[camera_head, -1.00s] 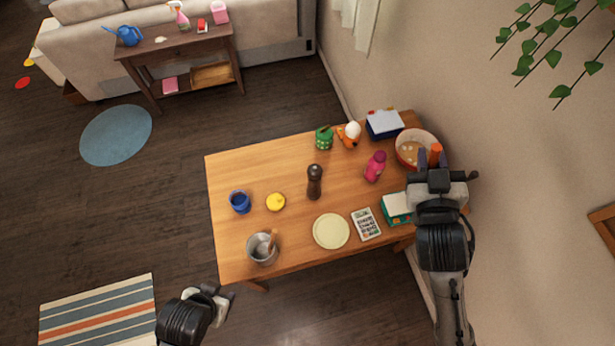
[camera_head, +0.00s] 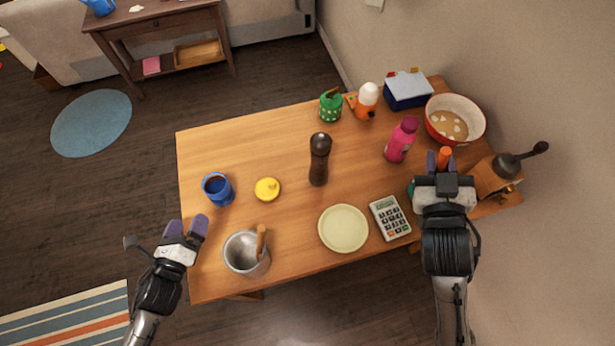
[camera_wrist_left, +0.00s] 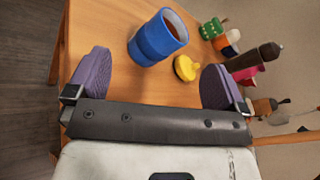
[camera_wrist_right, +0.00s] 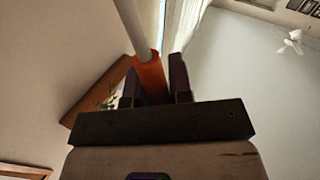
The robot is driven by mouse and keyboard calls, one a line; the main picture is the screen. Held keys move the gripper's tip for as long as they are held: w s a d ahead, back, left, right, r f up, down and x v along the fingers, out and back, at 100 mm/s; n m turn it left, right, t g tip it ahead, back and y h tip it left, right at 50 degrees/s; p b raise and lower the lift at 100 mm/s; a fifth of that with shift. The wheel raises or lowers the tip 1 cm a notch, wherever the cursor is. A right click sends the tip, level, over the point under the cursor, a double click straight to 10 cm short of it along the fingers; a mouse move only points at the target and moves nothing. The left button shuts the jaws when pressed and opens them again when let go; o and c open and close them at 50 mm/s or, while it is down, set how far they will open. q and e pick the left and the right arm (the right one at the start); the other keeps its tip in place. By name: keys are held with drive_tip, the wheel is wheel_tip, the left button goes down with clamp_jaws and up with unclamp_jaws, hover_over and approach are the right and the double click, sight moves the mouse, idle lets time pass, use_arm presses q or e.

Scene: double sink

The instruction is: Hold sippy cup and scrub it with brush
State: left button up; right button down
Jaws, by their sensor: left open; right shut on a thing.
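The blue cup (camera_head: 218,189) stands upright and open near the table's left edge, with something dark inside. It also shows in the left wrist view (camera_wrist_left: 156,42), beyond and between my left fingers. A yellow lid (camera_head: 267,189) lies to its right. My left gripper (camera_head: 186,228) is open and empty at the table's left edge, apart from the cup. My right gripper (camera_head: 444,164) is shut on the orange handle (camera_wrist_right: 152,78) of a brush-like tool above the table's right side. A pale rod extends from the handle; I cannot make out bristles.
A metal cup (camera_head: 241,258) with a wooden-handled utensil stands at the front left. A pepper mill (camera_head: 318,165), plate (camera_head: 344,229), calculator (camera_head: 391,219), pink bottle (camera_head: 401,142), bowl (camera_head: 456,123) and coffee grinder (camera_head: 496,176) occupy the middle and right. The back left of the table is clear.

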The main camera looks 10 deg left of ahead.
use_arm(q)
drive_tip(key=f+m+h+b, duration=0.1)
drive_tip(key=m, duration=0.1)
drive_tip(key=f+m+t+h+b, duration=0.1)
drive_tip(key=f+m+b, duration=0.1)
drive_tip(key=m, duration=0.1)
drive_tip(key=f+m+b, duration=0.1)
drive_tip(key=m, duration=0.1)
drive_tip(key=shift+w+f+m+h, duration=0.2)
drive_tip(key=shift+f+m+h, duration=0.1)
drive_tip(key=shift+m+h, duration=0.1)
drive_tip(key=shift+w+d+f+m+h+b, duration=0.2)
drive_tip(key=shift+m+h+b, duration=0.2)
drive_tip(key=shift+m, duration=0.2)
hover_over(217, 190)
drive_tip(key=s+d, duration=0.2)
drive_tip(key=shift+d, duration=0.1)
use_arm(e)
wheel_tip(217, 190, down, 7)
drive_tip(key=shift+r, duration=0.2)
use_arm(q)
drive_tip(key=shift+c, duration=0.2)
drive_tip(key=c, duration=1)
drive_tip(key=o, duration=0.7)
drive_tip(key=shift+c, duration=0.4)
